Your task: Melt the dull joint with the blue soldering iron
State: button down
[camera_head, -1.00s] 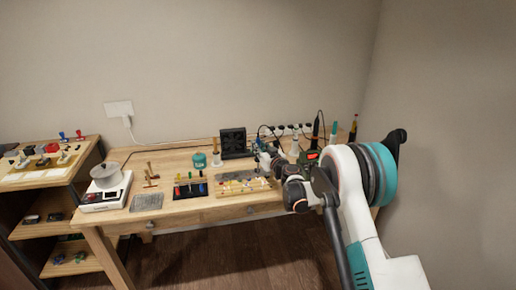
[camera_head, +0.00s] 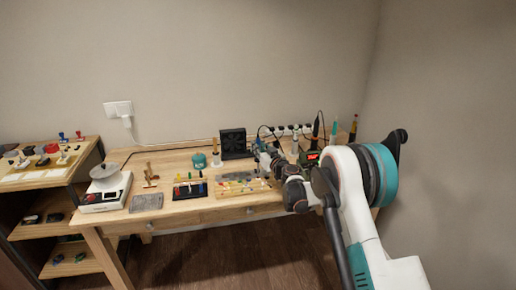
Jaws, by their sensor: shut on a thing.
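My gripper (camera_head: 262,149) is over the back middle of the workbench, above the wooden board and right of the black fan. It is shut on a slim blue thing, which looks like the blue soldering iron (camera_head: 257,141); a dark cable loops beside it. The iron's tip is too small to make out. The wooden board (camera_head: 228,191) carries several small coloured parts, and my arm covers its right end. I cannot pick out the dull joint at this size.
The black fan (camera_head: 233,143) stands at the back, with a teal pot (camera_head: 199,160) to its left. A dark tool tray (camera_head: 188,193) and a grey pad (camera_head: 146,202) lie at the front left. A station with a red display (camera_head: 313,156) and upright tools stand at the right.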

aim_at(258, 139)
jog(key=shift+f, duration=0.15)
jog(key=shift+f+b, duration=0.35)
jog(key=shift+b, duration=0.1)
jog(key=shift+f, duration=0.2)
jog(key=shift+b, duration=0.55)
dwell(3.3)
dwell(0.8)
jog(key=shift+r+p, duration=1.55)
jog(key=shift+r, duration=1.95)
